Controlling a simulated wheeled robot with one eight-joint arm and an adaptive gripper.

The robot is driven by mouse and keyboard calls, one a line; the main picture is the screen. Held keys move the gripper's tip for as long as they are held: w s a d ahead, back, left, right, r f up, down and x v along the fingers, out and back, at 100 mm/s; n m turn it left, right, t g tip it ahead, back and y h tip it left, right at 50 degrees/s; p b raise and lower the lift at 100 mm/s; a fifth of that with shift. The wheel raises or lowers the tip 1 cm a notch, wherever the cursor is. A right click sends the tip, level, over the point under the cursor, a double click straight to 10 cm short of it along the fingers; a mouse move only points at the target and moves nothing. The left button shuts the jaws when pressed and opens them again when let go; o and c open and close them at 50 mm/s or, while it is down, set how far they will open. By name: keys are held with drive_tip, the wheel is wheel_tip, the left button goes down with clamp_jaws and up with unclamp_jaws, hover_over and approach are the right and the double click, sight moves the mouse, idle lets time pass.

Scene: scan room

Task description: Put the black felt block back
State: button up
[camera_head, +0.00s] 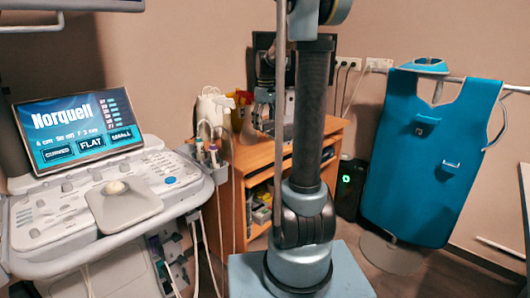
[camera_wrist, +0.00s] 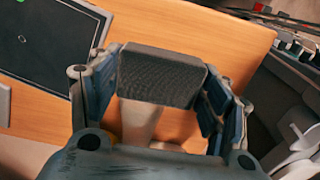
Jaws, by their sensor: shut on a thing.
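The black felt block (camera_wrist: 160,75) is between the fingers of my gripper (camera_wrist: 162,84) in the wrist view. The fingers are shut on its left and right ends. A pale piece (camera_wrist: 140,120) shows just below the block between the fingers; I cannot tell whether it belongs to the block. Behind the block is the orange-brown wooden desk top (camera_wrist: 225,35); I cannot tell how far below it lies. In the head view my own arm column blocks part of the desk, and the block cannot be made out.
A dark flat panel (camera_wrist: 45,40) is at upper left in the wrist view. In the head view, the wooden desk (camera_head: 225,163) stands against the wall. The ultrasound console (camera_head: 60,225) is at left, and a blue apron (camera_head: 420,160) hangs at right.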

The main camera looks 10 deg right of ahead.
sight(266, 150)
wheel_tip(266, 150, down, 10)
drive_tip(key=shift+f, duration=0.1)
drive_tip(key=o, duration=0.9)
drive_tip(key=shift+o, duration=0.2)
wheel_tip(266, 150, up, 11)
drive_tip(key=shift+r, duration=0.2)
drive_tip(key=shift+s+r, duration=0.1)
drive_tip(key=shift+r, duration=0.25)
drive_tip(key=s+f+m, duration=0.2)
drive_tip(key=s+f, duration=0.3)
drive_tip(key=s, duration=0.6)
drive_tip(key=s+f+m+t, duration=0.1)
drive_tip(key=s+f, duration=0.4)
drive_tip(key=s, duration=0.7)
drive_tip(key=s+f+m+t, duration=0.1)
drive_tip(key=s+f+m, duration=0.3)
drive_tip(key=s, duration=0.7)
wheel_tip(266, 150, down, 2)
drive_tip(key=shift+s+d, duration=0.15)
drive_tip(key=shift+s, duration=0.05)
